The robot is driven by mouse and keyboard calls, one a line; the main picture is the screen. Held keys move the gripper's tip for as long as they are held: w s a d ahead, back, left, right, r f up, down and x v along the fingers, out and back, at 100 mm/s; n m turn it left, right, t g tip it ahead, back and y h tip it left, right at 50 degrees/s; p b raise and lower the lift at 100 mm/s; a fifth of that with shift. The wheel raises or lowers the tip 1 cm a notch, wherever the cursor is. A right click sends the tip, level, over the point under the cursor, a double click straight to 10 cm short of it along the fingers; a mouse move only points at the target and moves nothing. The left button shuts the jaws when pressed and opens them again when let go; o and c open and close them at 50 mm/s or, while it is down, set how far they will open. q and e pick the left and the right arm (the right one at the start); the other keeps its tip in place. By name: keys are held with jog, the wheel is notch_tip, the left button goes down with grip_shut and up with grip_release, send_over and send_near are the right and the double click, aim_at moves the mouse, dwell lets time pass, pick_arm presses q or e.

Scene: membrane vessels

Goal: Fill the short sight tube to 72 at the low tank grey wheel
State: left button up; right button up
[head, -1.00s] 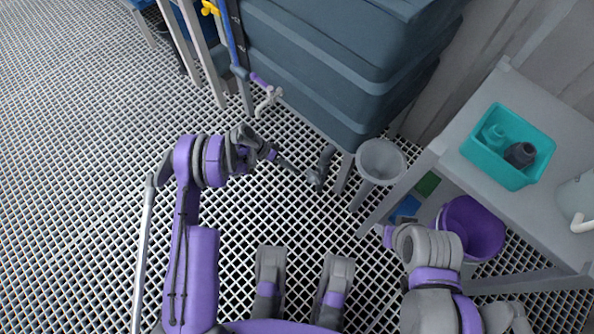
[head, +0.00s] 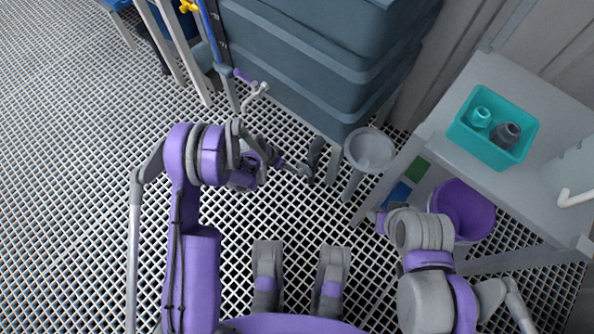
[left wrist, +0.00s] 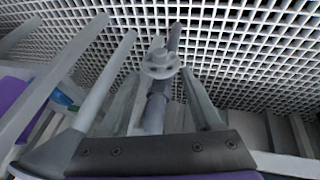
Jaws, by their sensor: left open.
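The grey wheel (left wrist: 160,63) shows in the left wrist view, on a dark grey pipe (left wrist: 155,112) above the floor grating. In the head view this pipe (head: 314,158) hangs below the blue-grey tank (head: 310,50); the wheel is hard to make out there. My left gripper (head: 286,164) is open, just left of the pipe's lower end; I cannot tell whether it touches the wheel. A blue sight tube (head: 209,30) stands at the tank's left beside a dark scale, with a yellow piece (head: 188,6) near its top. Its level is unreadable.
A tap with a purple handle (head: 242,76) sticks out below the tube. A grey funnel (head: 370,150) stands right of the pipe. A grey table (head: 450,150) holds a teal bin (head: 497,152), with a purple bucket (head: 465,207) under it. Open grating lies at left.

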aim_at(302, 171)
pick_arm(q)
jog(key=b+x, duration=0.2)
jog(key=x, duration=0.7)
jog(key=shift+f, duration=0.2)
jog(key=shift+d, duration=0.1)
jog(key=shift+c, duration=0.2)
grip_shut()
